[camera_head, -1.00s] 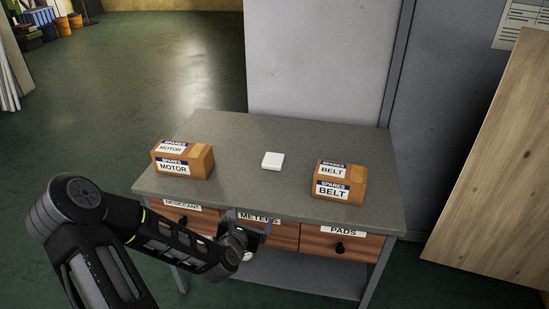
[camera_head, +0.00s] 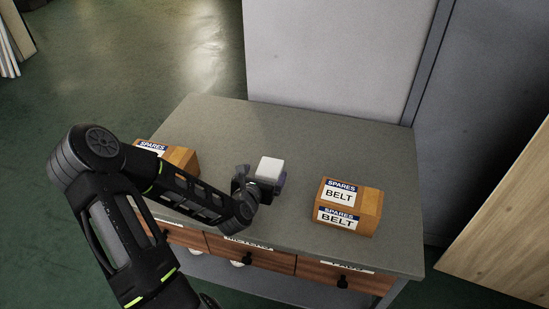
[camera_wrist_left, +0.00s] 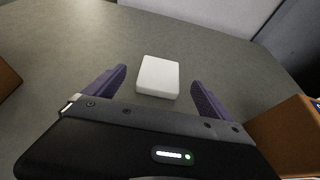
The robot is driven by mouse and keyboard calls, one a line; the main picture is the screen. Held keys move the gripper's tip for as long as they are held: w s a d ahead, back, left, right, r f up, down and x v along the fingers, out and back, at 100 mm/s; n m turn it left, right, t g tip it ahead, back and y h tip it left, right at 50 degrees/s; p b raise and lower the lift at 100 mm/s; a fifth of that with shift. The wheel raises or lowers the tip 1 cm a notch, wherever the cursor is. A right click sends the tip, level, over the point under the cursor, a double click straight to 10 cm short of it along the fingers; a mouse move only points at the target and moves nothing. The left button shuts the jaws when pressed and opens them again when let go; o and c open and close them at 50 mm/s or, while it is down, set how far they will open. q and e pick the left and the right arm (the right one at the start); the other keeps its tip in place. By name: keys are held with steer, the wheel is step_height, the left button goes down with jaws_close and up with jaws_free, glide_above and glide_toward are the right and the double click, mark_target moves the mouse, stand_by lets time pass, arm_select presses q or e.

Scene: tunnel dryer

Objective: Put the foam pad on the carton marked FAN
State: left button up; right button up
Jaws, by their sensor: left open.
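The white foam pad (camera_head: 270,168) lies flat on the grey table, between two cartons; it also shows in the left wrist view (camera_wrist_left: 158,77). My left gripper (camera_head: 263,183) is just in front of the pad. In the left wrist view the purple fingers of the gripper (camera_wrist_left: 158,92) are spread wide, one on each side of the near end of the pad, with nothing between them gripped. No carton marked FAN shows. The right carton reads BELT (camera_head: 348,207). The left carton (camera_head: 180,158) shows SPARES, its lower label hidden behind my arm. My right gripper is not in view.
The grey table top (camera_head: 235,115) is bare behind the pad. Wooden drawers with labels and dark knobs, such as the middle drawer (camera_head: 275,262), sit below the front edge. A pale panel stands behind the table, and a wooden board (camera_head: 500,225) leans at right.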

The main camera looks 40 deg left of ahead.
mark_target(271, 163)
arm_select(q)
steer(key=shift+s+r, duration=0.1)
steer(key=shift+s, duration=0.05)
steer(key=shift+x, duration=1.35)
steer(key=p+x, duration=0.1)
steer(key=x, duration=0.4)
steer(key=shift+w+r, duration=0.1)
steer(key=shift+w, duration=0.1)
steer(key=shift+c, duration=0.4)
steer(key=c, duration=1.5)
steer(key=shift+r, duration=0.2)
